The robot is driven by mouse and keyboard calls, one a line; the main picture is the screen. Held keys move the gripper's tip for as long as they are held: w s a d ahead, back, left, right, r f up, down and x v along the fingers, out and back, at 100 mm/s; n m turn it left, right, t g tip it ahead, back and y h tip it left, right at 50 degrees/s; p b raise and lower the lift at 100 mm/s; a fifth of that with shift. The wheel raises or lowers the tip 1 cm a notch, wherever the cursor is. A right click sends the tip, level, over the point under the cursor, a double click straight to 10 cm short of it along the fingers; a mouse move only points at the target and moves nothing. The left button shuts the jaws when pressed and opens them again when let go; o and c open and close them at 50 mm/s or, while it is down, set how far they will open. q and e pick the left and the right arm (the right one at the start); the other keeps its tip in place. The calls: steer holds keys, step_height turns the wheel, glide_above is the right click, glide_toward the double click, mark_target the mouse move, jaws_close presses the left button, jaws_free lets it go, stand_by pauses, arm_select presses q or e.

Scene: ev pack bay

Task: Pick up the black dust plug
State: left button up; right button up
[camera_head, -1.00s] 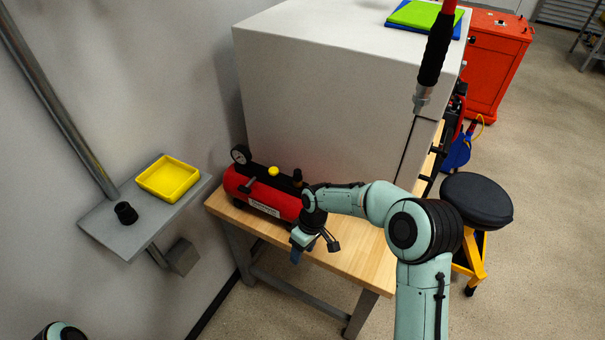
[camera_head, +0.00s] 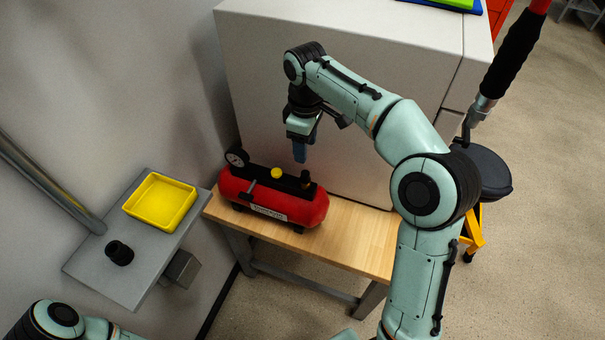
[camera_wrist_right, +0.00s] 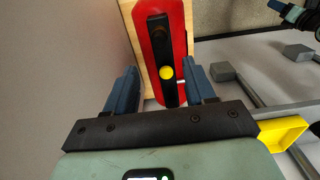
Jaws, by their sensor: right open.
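The other black stepped, round piece (camera_head: 119,253) stands on the grey wall shelf. My right gripper (camera_head: 300,154) points down, open and empty, above the red tank and apart from it. In the right wrist view the open fingers (camera_wrist_right: 160,72) frame the tank's black top strip and yellow cap (camera_wrist_right: 166,73). My left arm shows at the lower left; its gripper is not visible in the head view.
The red tank (camera_head: 236,189) with a gauge (camera_head: 237,158) lies on a wooden bench (camera_head: 350,236), against a large pale cabinet (camera_head: 400,130). A yellow tray (camera_head: 160,202) sits on the grey shelf (camera_head: 95,270). A black stool (camera_head: 487,172) and a hanging tool (camera_head: 505,70) are at right.

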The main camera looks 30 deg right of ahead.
mark_target(305, 172)
steer(key=f, duration=0.3)
steer(key=shift+s+f, duration=0.2)
steer(key=shift+s, duration=0.1)
steer(key=shift+w+f+b, duration=0.25)
steer(key=shift+f+b, duration=0.1)
steer(key=shift+f, duration=0.55)
step_height(305, 172, down, 4)
steer(key=shift+f+b, duration=0.25)
steer(key=shift+b, duration=0.05)
arm_select(q)
steer(key=shift+s+f, duration=1.1)
steer(key=shift+f, duration=0.1)
arm_select(e)
steer(key=shift+w, duration=0.1)
jaws_close()
steer(key=shift+r, duration=0.1)
